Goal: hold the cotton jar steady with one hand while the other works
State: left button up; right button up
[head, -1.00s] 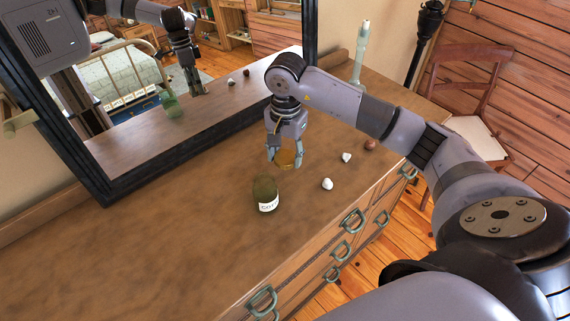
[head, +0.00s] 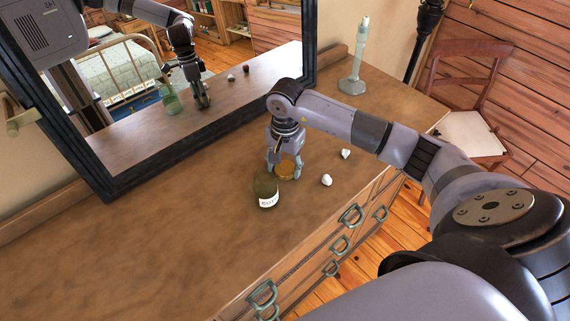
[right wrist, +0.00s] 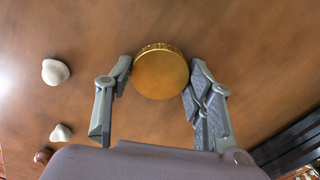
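The cotton jar (head: 266,188) is dark green with a white label reading "CO…" and stands on the dresser top; no gripper touches it. A round gold lid (head: 286,169) lies just behind it, and shows as a gold disc in the right wrist view (right wrist: 160,73). My right gripper (head: 284,172) is low over the dresser, its fingers spread on either side of the lid. In the right wrist view its fingertips (right wrist: 160,76) are close to the lid's edges; I cannot tell whether one touches. My left gripper is out of view.
A pale green candlestick (head: 352,70) stands at the back. A dark-framed mirror (head: 190,148) runs behind. The dresser's left part is clear.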

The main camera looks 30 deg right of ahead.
aim_at(285, 167)
jog(key=o, duration=0.3)
jog(key=shift+o, duration=0.2)
jog(key=shift+r+p, duration=0.25)
jog(key=shift+p, duration=0.05)
jog(key=shift+w+r+b, duration=0.1)
jog(key=shift+r+b, duration=0.2)
jog(key=shift+b, duration=0.1)
notch_tip(285, 167, up, 11)
jog(key=b, duration=0.3)
jog(key=shift+r, duration=0.15)
